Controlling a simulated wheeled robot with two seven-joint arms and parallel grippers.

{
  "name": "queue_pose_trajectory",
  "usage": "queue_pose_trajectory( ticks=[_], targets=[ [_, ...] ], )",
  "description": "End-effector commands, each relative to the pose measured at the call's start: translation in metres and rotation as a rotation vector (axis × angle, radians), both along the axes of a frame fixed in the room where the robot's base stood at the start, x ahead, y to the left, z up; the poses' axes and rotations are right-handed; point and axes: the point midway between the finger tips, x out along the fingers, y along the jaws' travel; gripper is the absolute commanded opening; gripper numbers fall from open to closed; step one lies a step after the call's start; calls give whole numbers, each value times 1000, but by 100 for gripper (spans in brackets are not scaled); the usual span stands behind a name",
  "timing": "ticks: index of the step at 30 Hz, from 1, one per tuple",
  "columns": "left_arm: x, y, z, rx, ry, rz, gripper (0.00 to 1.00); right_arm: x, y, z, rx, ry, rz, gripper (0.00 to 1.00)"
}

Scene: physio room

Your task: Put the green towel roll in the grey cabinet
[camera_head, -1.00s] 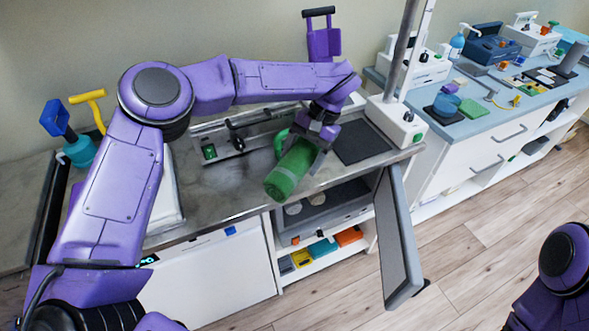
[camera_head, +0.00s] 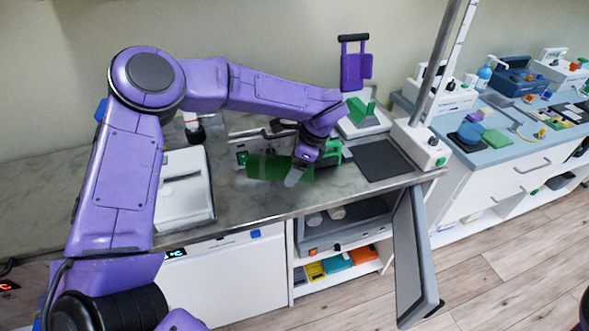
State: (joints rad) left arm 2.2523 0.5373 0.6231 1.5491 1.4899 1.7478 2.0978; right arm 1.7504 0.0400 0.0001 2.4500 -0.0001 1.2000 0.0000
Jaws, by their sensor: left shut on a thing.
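The green towel roll (camera_head: 266,167) lies roughly level above the grey counter, its long side running left to right. My left gripper (camera_head: 297,171) is shut on its right part, with a grey finger in front of it. The grey cabinet (camera_head: 312,238) is below the counter edge, with its door (camera_head: 411,255) swung open to the right. Pale rolled items (camera_head: 326,215) show inside it.
The open door juts out over the floor. Below the cabinet, a shelf holds coloured boxes (camera_head: 337,263). A dark mat (camera_head: 383,160) lies on the counter, beside a post base (camera_head: 420,145). A white tray unit (camera_head: 183,188) stands to the left.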

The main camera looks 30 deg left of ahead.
Motion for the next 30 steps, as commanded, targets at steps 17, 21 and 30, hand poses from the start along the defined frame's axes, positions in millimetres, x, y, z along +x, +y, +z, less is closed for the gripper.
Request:
queue_pose_trajectory(
  ticks=[17, 21, 30],
  targets=[
    [25, 12, -64, 0, -4, 2, 42, 0, 0, 20, 0, 0, 0, 43],
    [25, 12, -65, -1, -4, 2, 42, 0, 0, 19, 0, 0, 0, 43],
    [25, 12, -67, -1, -4, 2, 100, 0, 0, 16, 0, 0, 0, 43]
  ],
)
